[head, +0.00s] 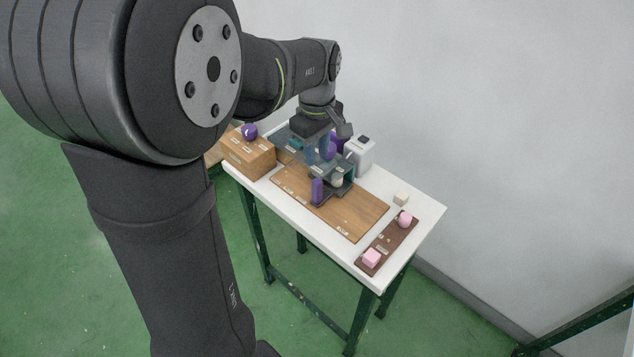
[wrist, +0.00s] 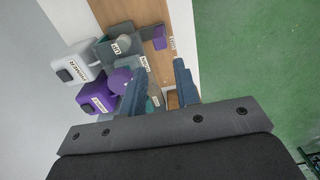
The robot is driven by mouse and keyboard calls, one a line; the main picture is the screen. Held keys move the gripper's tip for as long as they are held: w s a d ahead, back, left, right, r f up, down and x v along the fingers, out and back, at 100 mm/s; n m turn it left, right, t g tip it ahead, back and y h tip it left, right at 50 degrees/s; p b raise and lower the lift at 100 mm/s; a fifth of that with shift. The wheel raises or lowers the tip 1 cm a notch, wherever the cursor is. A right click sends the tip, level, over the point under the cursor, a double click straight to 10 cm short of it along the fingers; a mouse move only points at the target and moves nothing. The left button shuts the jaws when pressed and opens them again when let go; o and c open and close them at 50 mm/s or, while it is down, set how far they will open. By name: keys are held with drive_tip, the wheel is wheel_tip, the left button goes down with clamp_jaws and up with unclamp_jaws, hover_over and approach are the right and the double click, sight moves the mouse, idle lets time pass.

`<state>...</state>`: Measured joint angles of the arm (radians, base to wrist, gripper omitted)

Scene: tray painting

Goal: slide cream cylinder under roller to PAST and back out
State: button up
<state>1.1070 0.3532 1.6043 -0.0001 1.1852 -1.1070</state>
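A small cream object, apparently the cream cylinder (head: 337,181), sits low at the grey station on the wooden board in the head view. A pale round shape (wrist: 124,42) at the same station in the wrist view may be it. My gripper (head: 318,152) hangs above the far side of the station. In the wrist view its blue-grey fingers (wrist: 159,86) stand apart with nothing seen held between them.
A purple block (head: 317,190) stands upright at the station's near left. A cardboard-brown box (head: 248,152) with a purple ball (head: 249,132) is at left. A white machine (head: 359,155) stands behind. A dark tray (head: 384,246) holds pink pieces at right. The board's right part is clear.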

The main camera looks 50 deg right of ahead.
sight(317, 181)
wheel_tip(317, 181, down, 11)
drive_tip(key=shift+f, duration=0.15)
